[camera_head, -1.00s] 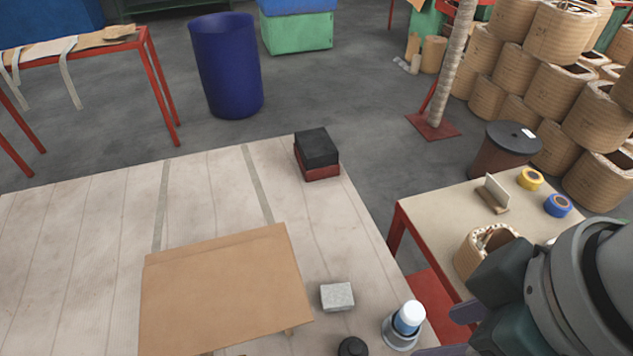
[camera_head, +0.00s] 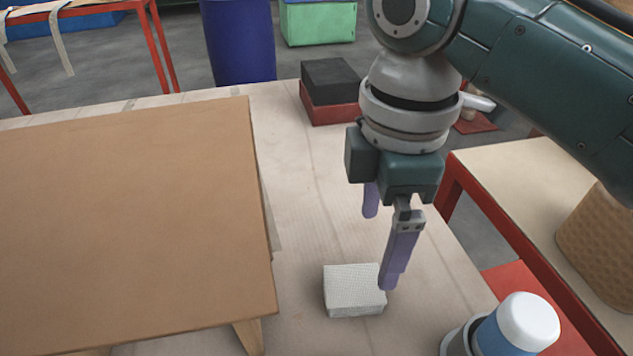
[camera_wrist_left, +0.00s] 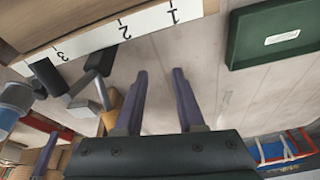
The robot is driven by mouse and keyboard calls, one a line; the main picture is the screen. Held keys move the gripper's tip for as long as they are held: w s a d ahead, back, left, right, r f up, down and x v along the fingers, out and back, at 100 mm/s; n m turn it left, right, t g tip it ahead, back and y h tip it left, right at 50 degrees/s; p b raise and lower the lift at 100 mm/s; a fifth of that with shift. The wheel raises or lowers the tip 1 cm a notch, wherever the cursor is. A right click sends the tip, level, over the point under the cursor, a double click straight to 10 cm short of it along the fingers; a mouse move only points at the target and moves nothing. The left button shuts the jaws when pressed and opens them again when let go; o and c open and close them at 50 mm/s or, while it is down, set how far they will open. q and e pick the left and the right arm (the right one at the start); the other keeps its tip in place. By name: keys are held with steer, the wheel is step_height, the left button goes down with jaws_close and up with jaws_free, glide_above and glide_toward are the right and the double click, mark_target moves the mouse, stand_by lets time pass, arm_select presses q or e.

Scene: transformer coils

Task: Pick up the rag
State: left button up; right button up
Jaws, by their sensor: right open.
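The rag (camera_head: 353,291) is a small, pale grey-white folded block with a fine texture. It lies on the wooden table to the right of the brown board in the head view. My right gripper (camera_head: 379,250) points down above and beside it, with its purple fingers apart and nothing between them. The nearer finger's tip overlaps the rag's right edge in the picture; I cannot tell whether it touches. My left gripper (camera_wrist_left: 160,75) shows only in the left wrist view, with its fingers apart and empty. I cannot make out the rag for certain in that view.
A large brown board (camera_head: 120,225) stands raised over the table's left part. A white-capped blue bottle (camera_head: 518,325) stands at front right. A black-and-red block (camera_head: 330,92) sits at the far edge. The left wrist view shows a green tray (camera_wrist_left: 238,60) and a numbered strip (camera_wrist_left: 120,30).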

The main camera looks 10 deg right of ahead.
steer(key=b, duration=0.1)
glide_above(359, 284)
steer(key=f, duration=0.2)
steer(key=d+f, duration=0.1)
steer(key=f, duration=0.1)
steer(key=shift+f, duration=0.2)
arm_select(q)
step_height(359, 284, down, 3)
steer(key=shift+s+f+b, duration=0.1)
steer(key=shift+f+b, duration=0.05)
steer(key=shift+b, duration=0.8)
arm_select(e)
steer(key=f, duration=0.2)
steer(key=a+f, duration=0.1)
steer(key=f, duration=0.2)
steer(key=shift+c, duration=0.4)
steer(key=c, duration=1.2)
